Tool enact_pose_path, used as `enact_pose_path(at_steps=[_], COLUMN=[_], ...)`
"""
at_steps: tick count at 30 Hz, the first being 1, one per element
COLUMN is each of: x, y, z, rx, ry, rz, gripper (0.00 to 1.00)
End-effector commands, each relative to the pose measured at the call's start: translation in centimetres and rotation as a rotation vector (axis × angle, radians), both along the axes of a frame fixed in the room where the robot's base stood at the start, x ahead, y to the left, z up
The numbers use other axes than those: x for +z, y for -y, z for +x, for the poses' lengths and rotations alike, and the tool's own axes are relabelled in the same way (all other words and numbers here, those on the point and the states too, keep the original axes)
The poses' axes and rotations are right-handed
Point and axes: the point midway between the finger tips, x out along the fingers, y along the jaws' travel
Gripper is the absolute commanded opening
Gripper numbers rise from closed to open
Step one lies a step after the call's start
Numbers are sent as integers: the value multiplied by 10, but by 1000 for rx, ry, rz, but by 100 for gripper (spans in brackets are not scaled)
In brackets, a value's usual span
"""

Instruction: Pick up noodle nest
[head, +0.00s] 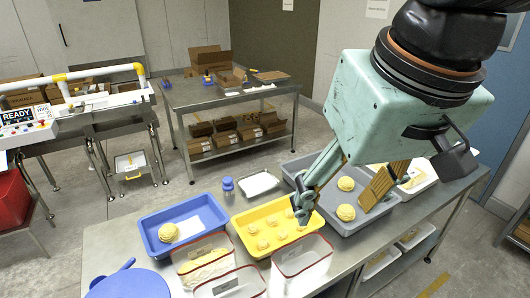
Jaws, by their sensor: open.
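My gripper (333,211) is open over the grey tray (367,221), one finger near the tray's left side and the ridged tan pad of the other on the right. Two pale yellow noodle nests, one farther back (346,184) and one nearer (345,212), lie in the tray and show between the fingers. I cannot tell the gripper's height above them. Another nest (168,232) lies in the blue tray (152,247) at left. Several smaller nests (282,236) sit in the yellow tray (243,232). My gripper body hides part of the grey tray.
Clear bins with red rims (300,262) stand along the front of the steel table. A blue round lid (128,284), a blue-capped bottle (228,190) and a white tray (258,183) are nearby. Behind stand a bench with cardboard boxes (212,60) and a machine marked READY (20,118).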

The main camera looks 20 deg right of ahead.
Motion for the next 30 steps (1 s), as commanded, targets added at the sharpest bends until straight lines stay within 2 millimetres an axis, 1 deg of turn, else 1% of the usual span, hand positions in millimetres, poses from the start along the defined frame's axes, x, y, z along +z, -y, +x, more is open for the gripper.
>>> enact_pose_path(at_steps=[1,6,15,21,30], x=[3,13,26,31,33], y=[1,5,14,20,32], z=[8,36,87,121,174], rx=[-13,-64,-154,-215,-304], ry=[-6,-19,-41,-56,-78], rz=[4,17,39,53,73], gripper=[58,58,58,58,58])
